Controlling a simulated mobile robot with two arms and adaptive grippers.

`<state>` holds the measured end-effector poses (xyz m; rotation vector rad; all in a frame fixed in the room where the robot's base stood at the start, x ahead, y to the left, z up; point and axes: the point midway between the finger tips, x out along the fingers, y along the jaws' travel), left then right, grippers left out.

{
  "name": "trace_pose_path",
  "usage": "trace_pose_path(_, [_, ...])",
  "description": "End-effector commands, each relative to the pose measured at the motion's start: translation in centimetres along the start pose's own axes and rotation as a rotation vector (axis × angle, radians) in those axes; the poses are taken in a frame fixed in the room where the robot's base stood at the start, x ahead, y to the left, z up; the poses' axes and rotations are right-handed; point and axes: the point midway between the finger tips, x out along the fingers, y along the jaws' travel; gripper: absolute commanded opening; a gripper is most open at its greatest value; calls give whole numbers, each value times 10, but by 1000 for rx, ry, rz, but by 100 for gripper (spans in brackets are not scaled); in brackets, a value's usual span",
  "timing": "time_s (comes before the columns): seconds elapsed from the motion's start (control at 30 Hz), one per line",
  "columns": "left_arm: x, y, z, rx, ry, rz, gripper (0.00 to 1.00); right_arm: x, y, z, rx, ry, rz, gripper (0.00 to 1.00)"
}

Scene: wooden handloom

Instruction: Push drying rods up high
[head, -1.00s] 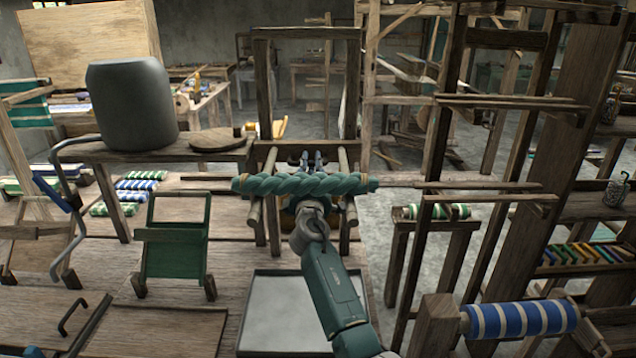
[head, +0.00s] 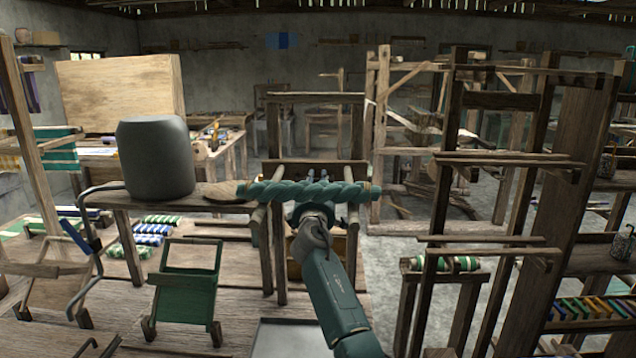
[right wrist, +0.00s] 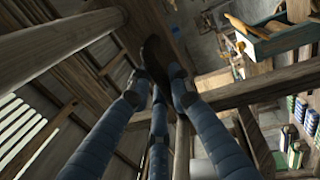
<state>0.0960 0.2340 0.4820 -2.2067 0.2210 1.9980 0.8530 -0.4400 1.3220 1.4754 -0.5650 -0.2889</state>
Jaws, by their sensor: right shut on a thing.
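Two pale drying rods, one on the left (head: 261,222) and one on the right (head: 346,208), reach toward me from a dark wooden upright frame (head: 274,128). A round pale rod (right wrist: 55,45) shows at upper left there. My left gripper is not in view.
A grey rounded vessel (head: 155,160) stands on a wooden bench to the left. A green-seated frame (head: 185,300) stands in front of it. A tall wooden rack (head: 500,158) with crossbars stands close on the right. Grey floor (head: 395,250) shows between.

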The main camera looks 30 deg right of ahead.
Motion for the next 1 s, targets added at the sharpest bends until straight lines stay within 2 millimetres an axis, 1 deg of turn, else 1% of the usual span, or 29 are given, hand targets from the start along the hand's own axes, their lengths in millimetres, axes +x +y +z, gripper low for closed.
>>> trace_pose_path(0.03, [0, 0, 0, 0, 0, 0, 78, 1, 3, 1, 0, -1, 5, 0])
trace_pose_path(0.1, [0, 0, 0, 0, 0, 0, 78, 1, 3, 1, 0, -1, 5, 0])
trace_pose_path(0.13, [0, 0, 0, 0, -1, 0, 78, 1, 3, 1, 0, -1, 5, 25])
trace_pose_path(0.2, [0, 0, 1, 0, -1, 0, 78, 0, 3, 1, 1, -1, 5, 37])
trace_pose_path(0.4, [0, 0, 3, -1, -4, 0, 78, 0, 1, 0, 1, 0, 2, 37])
trace_pose_path(0.47, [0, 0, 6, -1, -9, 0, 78, 0, 1, 0, 1, 0, 2, 37])
trace_pose_path(0.57, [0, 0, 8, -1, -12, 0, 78, -3, 1, 0, 2, 0, 2, 37])
trace_pose_path(0.63, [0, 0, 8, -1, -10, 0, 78, -9, 0, -1, 2, 1, 2, 37])
trace_pose_path(0.77, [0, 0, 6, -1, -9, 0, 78, -27, 0, 0, 2, 1, 2, 37])
trace_pose_path(1.0, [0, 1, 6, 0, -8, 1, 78, -77, 0, 0, 1, 1, 3, 37])
